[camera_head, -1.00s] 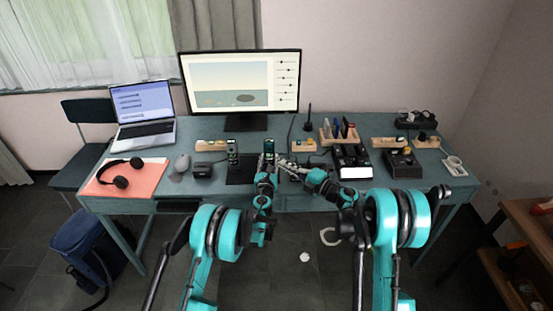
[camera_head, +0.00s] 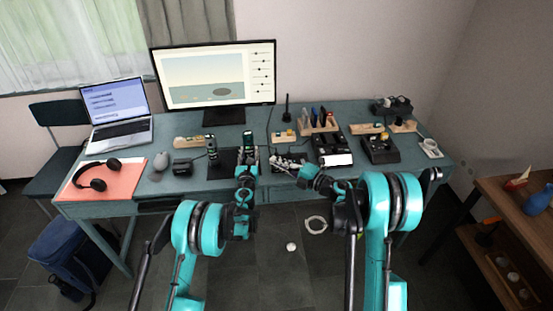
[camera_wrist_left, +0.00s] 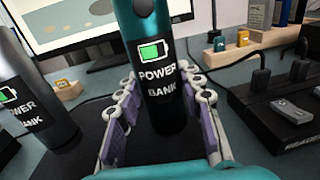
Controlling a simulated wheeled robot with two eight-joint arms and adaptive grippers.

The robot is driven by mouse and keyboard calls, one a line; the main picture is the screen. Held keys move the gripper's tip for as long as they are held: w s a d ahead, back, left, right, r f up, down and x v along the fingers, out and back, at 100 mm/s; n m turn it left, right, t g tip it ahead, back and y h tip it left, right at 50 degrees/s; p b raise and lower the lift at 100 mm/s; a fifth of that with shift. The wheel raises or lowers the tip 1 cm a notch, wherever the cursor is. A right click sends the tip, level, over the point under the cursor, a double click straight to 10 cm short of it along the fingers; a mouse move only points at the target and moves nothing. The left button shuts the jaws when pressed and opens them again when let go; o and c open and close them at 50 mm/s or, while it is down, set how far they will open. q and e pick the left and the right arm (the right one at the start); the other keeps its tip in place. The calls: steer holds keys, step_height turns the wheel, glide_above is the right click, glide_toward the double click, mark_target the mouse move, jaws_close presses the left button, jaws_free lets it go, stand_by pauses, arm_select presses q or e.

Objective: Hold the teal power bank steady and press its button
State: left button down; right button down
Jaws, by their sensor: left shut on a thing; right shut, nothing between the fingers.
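The teal power bank (camera_head: 248,140) stands upright near the front middle of the table, before the monitor. It fills the middle of the left wrist view (camera_wrist_left: 160,75), with a green battery mark and the words "POWER BANK" on its face. My left gripper (camera_head: 246,160) is shut on its lower part, one finger on each side (camera_wrist_left: 163,120). My right gripper (camera_head: 276,162) is shut and empty, to the right of the power bank and apart from it.
A grey power bank (camera_wrist_left: 35,95) stands left of the held one; it also shows in the head view (camera_head: 211,148). A monitor (camera_head: 213,75) is behind. Black devices (camera_head: 333,149) and a wooden pen holder (camera_head: 318,125) are to the right. Headphones (camera_head: 97,176) lie far left.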

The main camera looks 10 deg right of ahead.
arm_select(q)
steer(key=c, duration=0.9)
jaws_free()
steer(key=shift+a, duration=0.1)
